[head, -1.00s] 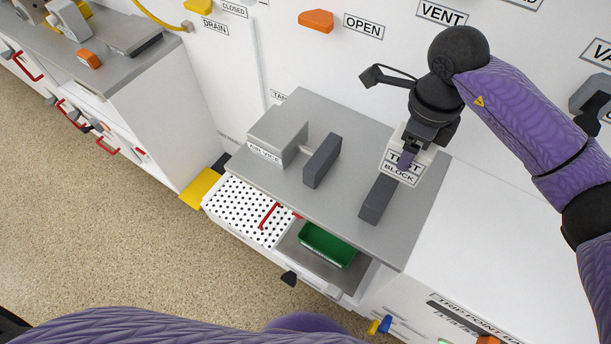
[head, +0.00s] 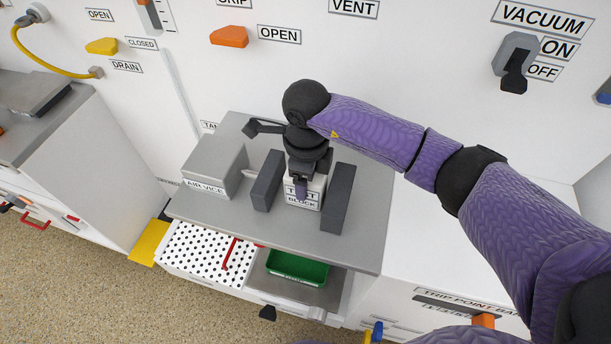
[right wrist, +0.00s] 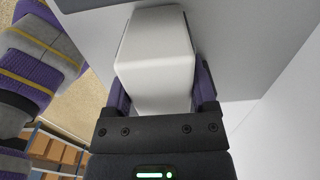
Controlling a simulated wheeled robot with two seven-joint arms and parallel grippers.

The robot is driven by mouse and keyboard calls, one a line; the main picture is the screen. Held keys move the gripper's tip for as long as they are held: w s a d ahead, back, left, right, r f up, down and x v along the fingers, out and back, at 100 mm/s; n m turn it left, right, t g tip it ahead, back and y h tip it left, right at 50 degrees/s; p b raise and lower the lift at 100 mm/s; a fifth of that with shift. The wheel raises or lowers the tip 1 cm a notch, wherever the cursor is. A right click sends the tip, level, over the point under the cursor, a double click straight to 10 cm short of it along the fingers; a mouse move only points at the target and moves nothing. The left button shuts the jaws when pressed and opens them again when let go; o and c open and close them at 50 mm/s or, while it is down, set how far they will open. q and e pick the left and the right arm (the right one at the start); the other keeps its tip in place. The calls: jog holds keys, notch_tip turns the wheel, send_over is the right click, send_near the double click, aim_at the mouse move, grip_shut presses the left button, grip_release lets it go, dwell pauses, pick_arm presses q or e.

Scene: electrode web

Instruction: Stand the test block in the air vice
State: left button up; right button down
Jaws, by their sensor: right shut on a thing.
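The test block (head: 303,198) is a white block with a "TEST BLOCK" label. My right gripper (head: 302,185) is shut on it from above. In the head view the block looks upright between the dark left jaw (head: 266,180) and dark right jaw (head: 338,198) of the air vice (head: 212,164), with a narrow gap showing on each side. I cannot tell whether its base touches the bench. In the right wrist view the block (right wrist: 156,55) fills the space between the purple fingers. My left gripper is not in view.
The vice stands on a grey bench top (head: 360,240). The wall behind has an orange handle (head: 229,37) and a vacuum switch (head: 515,65).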

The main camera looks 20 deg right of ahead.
pick_arm(q)
jog(key=shift+d, duration=0.1)
pick_arm(e)
jog(key=shift+c, duration=1.6)
grip_release()
jog(key=shift+f, duration=0.1)
jog(key=shift+o, duration=1.6)
notch_tip(320, 180, up, 12)
jog(key=p, duration=0.4)
jog(key=shift+f, duration=0.15)
pick_arm(q)
jog(key=shift+t, duration=0.3)
jog(key=r, duration=0.2)
jog(key=w+r, duration=0.1)
jog(key=r, duration=0.1)
jog(key=shift+d, duration=0.1)
pick_arm(e)
jog(key=shift+r, duration=0.35)
pick_arm(q)
jog(key=shift+w+d, duration=0.1)
jog(key=shift+d, duration=0.1)
